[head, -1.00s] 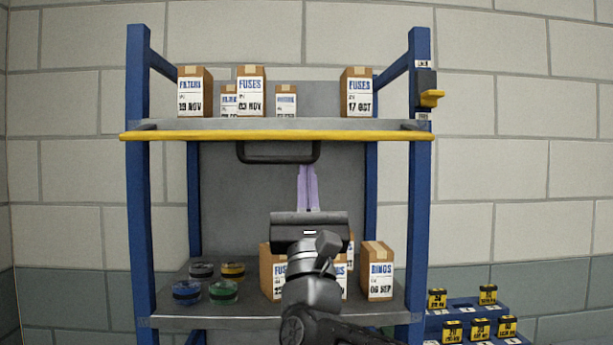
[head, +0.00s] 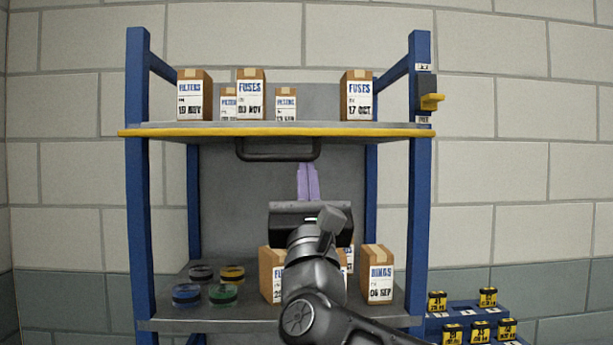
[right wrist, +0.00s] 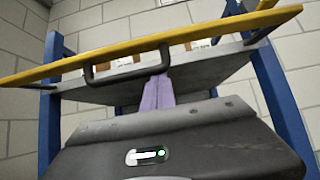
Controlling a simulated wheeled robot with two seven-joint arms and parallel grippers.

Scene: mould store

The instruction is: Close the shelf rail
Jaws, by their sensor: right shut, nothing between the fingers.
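The shelf rail is a yellow bar (head: 275,132) across the front of the upper shelf, with a black handle (head: 278,155) hanging below it. In the right wrist view the rail (right wrist: 215,32) stands out in front of the shelf, with dark end arms, and the handle (right wrist: 128,73) crosses near my fingertips. My right gripper (head: 308,165) points up, its lilac fingers shut and empty just below the handle's right part; it also shows in the right wrist view (right wrist: 158,80). I cannot tell whether the fingertips touch the handle. My left gripper is out of view.
Several cartons (head: 194,96) stand on the upper shelf. The lower shelf (head: 225,324) holds more cartons (head: 378,275) and several round tins (head: 222,294). A blue stepped rack (head: 465,315) stands at lower right.

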